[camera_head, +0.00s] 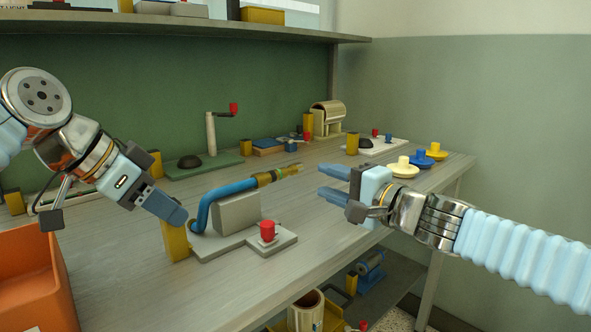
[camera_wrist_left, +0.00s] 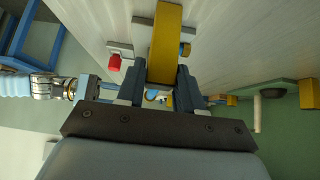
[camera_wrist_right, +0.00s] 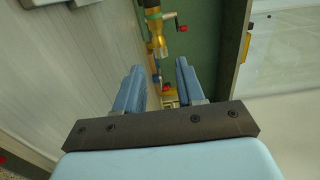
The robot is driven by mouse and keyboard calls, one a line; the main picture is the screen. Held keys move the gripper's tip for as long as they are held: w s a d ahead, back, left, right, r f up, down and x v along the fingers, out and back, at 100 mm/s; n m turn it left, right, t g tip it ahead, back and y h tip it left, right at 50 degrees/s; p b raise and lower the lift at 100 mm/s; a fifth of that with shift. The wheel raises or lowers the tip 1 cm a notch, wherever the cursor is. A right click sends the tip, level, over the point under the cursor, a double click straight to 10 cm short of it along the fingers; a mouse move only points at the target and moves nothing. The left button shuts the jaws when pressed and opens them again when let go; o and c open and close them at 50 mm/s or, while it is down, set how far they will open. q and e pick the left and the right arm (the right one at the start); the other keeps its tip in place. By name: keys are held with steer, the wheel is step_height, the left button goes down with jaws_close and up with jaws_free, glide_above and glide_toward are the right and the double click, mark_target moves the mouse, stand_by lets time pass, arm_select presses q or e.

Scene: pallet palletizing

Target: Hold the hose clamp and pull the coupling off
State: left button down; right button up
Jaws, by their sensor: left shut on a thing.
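A grey fixture (camera_head: 240,214) on the bench carries a bent blue hose (camera_head: 216,197) with a brass-yellow coupling (camera_head: 272,177) at its far end. An upright yellow block (camera_head: 175,241) stands at the fixture's left end; I cannot tell whether it is the hose clamp. My left gripper (camera_head: 181,214) is shut on this yellow block, which shows between its fingers in the left wrist view (camera_wrist_left: 167,40). My right gripper (camera_head: 323,181) is open and empty, right of the coupling and apart from it. In the right wrist view the coupling (camera_wrist_right: 156,32) lies ahead, between the finger lines.
A red knob (camera_head: 267,230) stands on the fixture's front. An orange bin (camera_head: 35,285) is at the lower left. A green board (camera_head: 203,166) with a crank post stands behind. Yellow and blue knobs (camera_head: 403,168) sit at the right. Bare bench lies in front.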

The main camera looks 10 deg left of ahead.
mark_target(299, 170)
steer(key=x, duration=0.8)
steer(key=shift+c, duration=0.4)
jaws_close()
